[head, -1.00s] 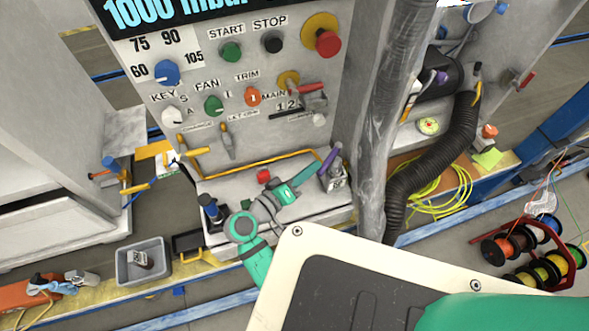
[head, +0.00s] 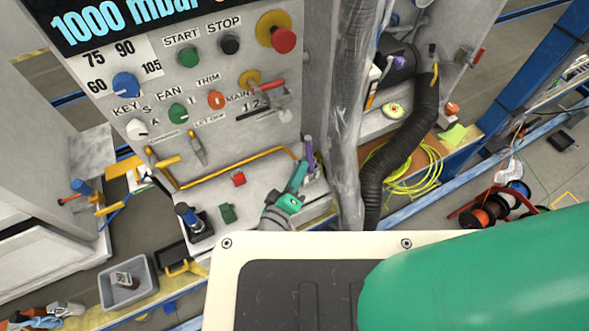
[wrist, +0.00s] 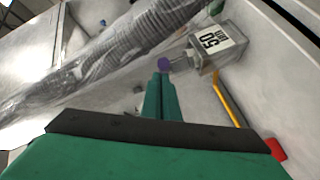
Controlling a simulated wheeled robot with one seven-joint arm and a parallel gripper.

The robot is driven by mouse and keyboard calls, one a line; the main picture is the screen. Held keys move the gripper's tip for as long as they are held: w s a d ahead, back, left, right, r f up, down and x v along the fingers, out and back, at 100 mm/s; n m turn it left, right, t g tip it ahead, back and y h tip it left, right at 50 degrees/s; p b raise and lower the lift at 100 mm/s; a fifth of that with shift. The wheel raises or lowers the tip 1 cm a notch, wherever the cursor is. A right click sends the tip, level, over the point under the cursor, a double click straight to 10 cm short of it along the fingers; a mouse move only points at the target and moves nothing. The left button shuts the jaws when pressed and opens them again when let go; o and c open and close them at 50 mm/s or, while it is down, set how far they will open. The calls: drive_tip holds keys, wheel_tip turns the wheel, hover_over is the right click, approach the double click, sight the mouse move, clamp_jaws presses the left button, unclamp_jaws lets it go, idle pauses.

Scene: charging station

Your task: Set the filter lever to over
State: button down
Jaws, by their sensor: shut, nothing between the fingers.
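No part carries a readable filter label, so I cannot tell for certain which lever is the filter lever. A purple-tipped handle (head: 308,150) stands at the right end of the console shelf. In the wrist view its purple end (wrist: 164,64) joins a clear block marked 50 (wrist: 208,45). My gripper (head: 301,168) is shut and empty, its green fingers pointing up at this handle. In the wrist view the fingertips (wrist: 161,77) are just below the purple end; I cannot tell whether they touch.
The console panel (head: 180,65) has several knobs and buttons. A yellow rail (head: 235,165) runs along the shelf, with a red block (head: 238,179) and green block (head: 228,213) nearby. A wrapped column (head: 347,130) and black hose (head: 400,150) stand close right of the handle.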

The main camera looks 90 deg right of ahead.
drive_tip(key=shift+s+f, duration=0.15)
drive_tip(key=shift+s, duration=0.5)
drive_tip(key=w+d+r+v, duration=0.1)
drive_tip(key=r+v, duration=0.1)
drive_tip(key=v, duration=1)
drive_tip(key=shift+w, duration=0.2)
